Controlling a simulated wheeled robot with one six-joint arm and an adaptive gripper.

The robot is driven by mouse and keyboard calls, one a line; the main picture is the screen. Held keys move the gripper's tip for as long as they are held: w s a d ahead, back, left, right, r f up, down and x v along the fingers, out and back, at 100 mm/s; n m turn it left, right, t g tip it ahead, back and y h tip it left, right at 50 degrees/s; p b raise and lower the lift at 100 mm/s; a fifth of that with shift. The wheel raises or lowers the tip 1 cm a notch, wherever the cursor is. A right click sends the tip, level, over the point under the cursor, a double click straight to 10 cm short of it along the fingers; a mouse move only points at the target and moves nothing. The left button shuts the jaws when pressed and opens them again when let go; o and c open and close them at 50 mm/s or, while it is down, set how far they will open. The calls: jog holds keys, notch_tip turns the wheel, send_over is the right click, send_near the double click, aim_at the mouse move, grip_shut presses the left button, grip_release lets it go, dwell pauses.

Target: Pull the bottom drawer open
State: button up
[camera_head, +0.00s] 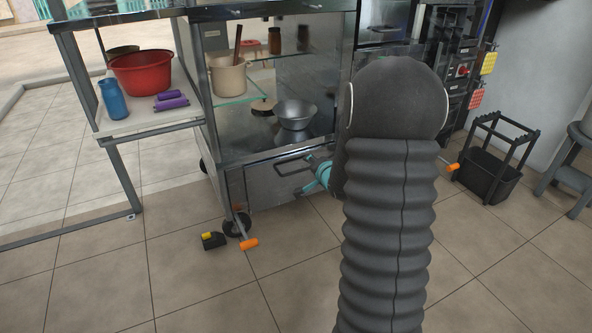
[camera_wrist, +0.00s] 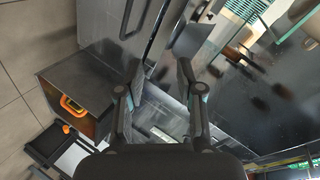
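The bottom drawer (camera_head: 262,190) is the low steel front under the glass cabinet in the head view. It looks shut, though my arm covers its right part. My gripper (camera_head: 283,167), with teal parts near its base, is in front of the drawer's upper part. In the wrist view, my gripper (camera_wrist: 158,68) has its two dark fingers apart, with nothing clearly held between them. A dark bar runs down from the top towards the gap; I cannot tell whether it is the drawer's handle. Contact with the drawer cannot be told.
The steel cabinet (camera_head: 225,125) holds a pot (camera_head: 228,76) and a metal bowl (camera_head: 295,114). A side shelf (camera_head: 135,122) carries a red basin (camera_head: 142,72) and a blue bottle (camera_head: 113,99). Orange-tipped bars (camera_head: 249,244) stick out low. A black bin (camera_head: 487,178) stands right.

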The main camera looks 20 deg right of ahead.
aim_at(302, 170)
jog(key=w+d+f+m+t+y+b, duration=0.15)
jog(key=d+f+m, duration=0.25)
jog(key=f, duration=0.6)
jog(key=shift+t+y, duration=0.25)
jog(key=shift+t, duration=0.1)
jog(key=x, duration=1.3)
jog(key=shift+w+a+f, duration=0.15)
jog(key=shift+a+f, duration=0.05)
jog(key=shift+f, duration=0.05)
jog(key=shift+c, duration=0.3)
grip_shut()
